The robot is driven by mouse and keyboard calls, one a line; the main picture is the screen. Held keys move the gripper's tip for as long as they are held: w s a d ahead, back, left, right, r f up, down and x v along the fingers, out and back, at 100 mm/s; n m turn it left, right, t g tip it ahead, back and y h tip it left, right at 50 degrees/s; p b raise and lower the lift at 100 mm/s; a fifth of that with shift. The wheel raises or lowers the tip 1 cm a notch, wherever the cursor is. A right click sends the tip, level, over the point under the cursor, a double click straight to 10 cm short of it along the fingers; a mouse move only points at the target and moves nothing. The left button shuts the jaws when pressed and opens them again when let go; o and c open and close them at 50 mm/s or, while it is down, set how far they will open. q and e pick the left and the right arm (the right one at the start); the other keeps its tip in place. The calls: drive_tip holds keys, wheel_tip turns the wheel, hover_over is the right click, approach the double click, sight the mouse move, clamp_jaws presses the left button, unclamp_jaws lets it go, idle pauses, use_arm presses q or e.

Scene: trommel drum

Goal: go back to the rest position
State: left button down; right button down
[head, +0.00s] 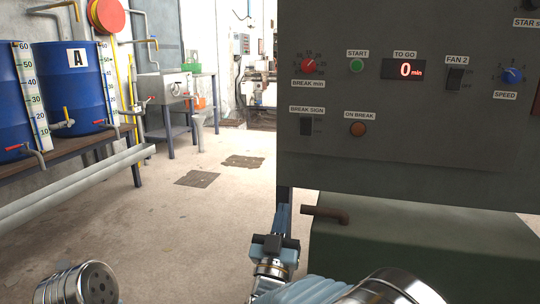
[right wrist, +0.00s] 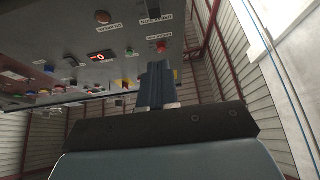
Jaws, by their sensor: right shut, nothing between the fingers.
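My right gripper (head: 283,212) is in the lower middle of the head view, pointing up, just below the lower left corner of the grey control panel (head: 430,165). Its fingers are shut together with nothing between them. In the right wrist view the shut fingers (right wrist: 156,86) stand out in front of the panel's underside and face, apart from the knobs and buttons as far as I can tell. A metal joint of my left arm (head: 85,285) shows at the lower left of the head view. My left gripper is out of view.
The panel carries a red knob (head: 309,66), a green start button (head: 357,66), a display (head: 403,69) reading 0 min and a blue knob (head: 512,75). A brown pipe stub (head: 328,214) juts out near my right gripper.

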drive_tip(key=w+d+f+n+g+y, duration=0.1)
drive_tip(key=w+d+f+g+y, duration=0.2)
drive_tip(key=f, duration=0.9)
drive_tip(key=w+d+f+n+g+y, duration=0.1)
drive_tip(key=d+f+n+g, duration=0.2)
drive_tip(key=f, duration=0.9)
drive_tip(key=s+d+f+m+g+y, duration=0.15)
drive_tip(key=s+f+g, duration=0.3)
drive_tip(key=f, duration=0.45)
drive_tip(key=s+d+f+m+g+y, duration=0.1)
drive_tip(key=s+d+f+g, duration=0.3)
drive_tip(key=f, duration=0.5)
drive_tip(key=s+a+f+m+g+y, duration=0.15)
drive_tip(key=s+f+g, duration=0.25)
drive_tip(key=s, duration=0.6)
drive_tip(key=s+f+g+y, duration=0.2)
drive_tip(key=s+f+g, duration=0.25)
drive_tip(key=s, duration=0.55)
wheel_tip(320, 180, up, 12)
drive_tip(key=a+p, duration=0.1)
drive_tip(key=p, duration=1.2)
drive_tip(key=shift+r+n, duration=0.2)
drive_tip(key=shift+n, duration=0.1)
drive_tip(key=shift+w, duration=0.15)
